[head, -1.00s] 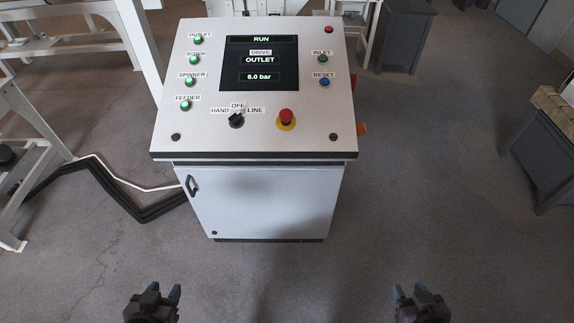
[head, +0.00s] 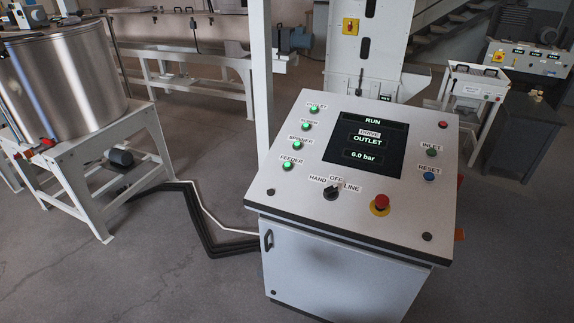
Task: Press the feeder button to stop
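The feeder button (head: 287,165) glows green at the lower left of the sloped control panel (head: 300,195), under its FEEDER label. Above it in the same column are the lit green spinner button (head: 295,142), screw button (head: 306,126) and outlet button (head: 313,110). The screen (head: 365,145) reads RUN, DRIVE OUTLET and 6.0 bar. A black selector knob (head: 331,193) sits below, marked HAND, OFF and LINE. Neither of my grippers shows in the head view now.
A red emergency stop (head: 381,202) on a yellow ring is right of the knob. A steel tank (head: 62,80) on a white frame stands at the left. Black hoses (head: 207,235) run along the floor to the cabinet. The floor at front left is clear.

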